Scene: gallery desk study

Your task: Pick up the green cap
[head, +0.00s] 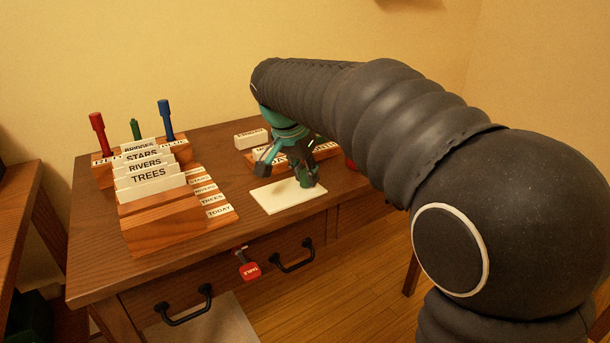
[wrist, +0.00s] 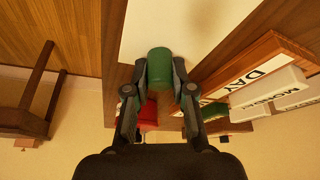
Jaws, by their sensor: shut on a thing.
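The green cap (wrist: 160,67) is a short green cylinder between the two fingers in the wrist view. My gripper (wrist: 160,75) is shut on it, with a finger against each side. In the head view my gripper (head: 301,183) points down over the cream pad (head: 275,204) on the desk. The cap shows there only as a small dark green shape (head: 305,177) among the fingers. I cannot tell whether its lower end touches the pad.
A wooden card holder (head: 160,235) and stand with red (head: 98,130), green (head: 136,129) and blue (head: 166,118) markers stand at left. A lettered wooden rack (head: 325,151) is behind my gripper. A red-tagged key (head: 248,269) hangs at the drawer front.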

